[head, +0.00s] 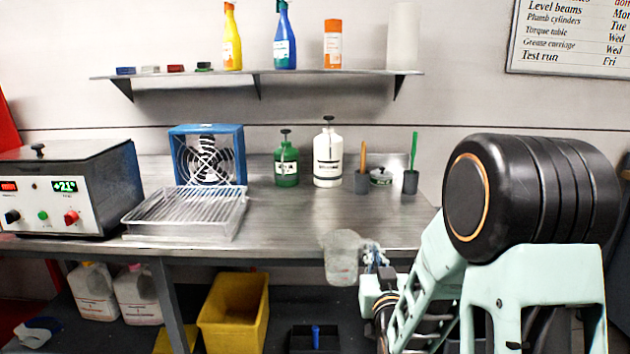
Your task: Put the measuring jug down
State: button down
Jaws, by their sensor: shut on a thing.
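The measuring jug (342,258) is a clear, see-through vessel, roughly upright, at the front edge of the steel bench (300,222). My gripper (370,256) is shut on its right side, where the handle seems to be. The jug overlaps the bench's front edge in the head view, and its lower part shows against the dark space below the bench top. I cannot tell whether it touches the bench or hangs in front of it. The fingertips are small and partly hidden by the jug and arm.
A wire rack on a tray (187,208) stands left of centre, with a blue fan (207,155) behind it. Green (286,163) and white (327,157) pump bottles and two dark cups (410,182) stand at the back. The bench's middle front is clear. A control box (70,190) is at left.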

jog(key=shift+s+r+p, duration=0.15)
jog(key=shift+s+p, duration=0.5)
jog(key=shift+p, duration=0.2)
notch_tip(320, 180, up, 24)
jog(key=p, duration=2.4)
jog(key=shift+r+p, duration=0.25)
jog(key=shift+p, duration=0.05)
jog(key=shift+d, duration=0.1)
